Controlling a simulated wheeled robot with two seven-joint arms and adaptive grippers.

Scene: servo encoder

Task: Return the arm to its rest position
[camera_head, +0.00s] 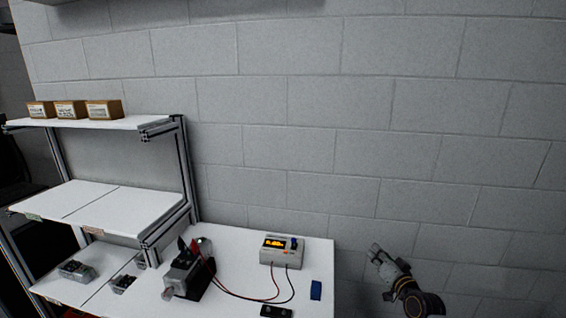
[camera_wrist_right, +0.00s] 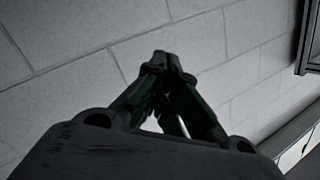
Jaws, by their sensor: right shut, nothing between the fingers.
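My right gripper (camera_head: 376,254) is in the head view to the right of the white table (camera_head: 322,262), clear of its edge. In the right wrist view its fingers (camera_wrist_right: 170,65) meet at the tips, with nothing between them. My left gripper is not in view.
On the table stand a power supply (camera_head: 282,251) with an orange display, a motor fixture (camera_head: 190,272) with red and black leads, and a small blue block (camera_head: 316,290). A shelf rack (camera_head: 100,207) with small boxes (camera_head: 104,109) is at the left.

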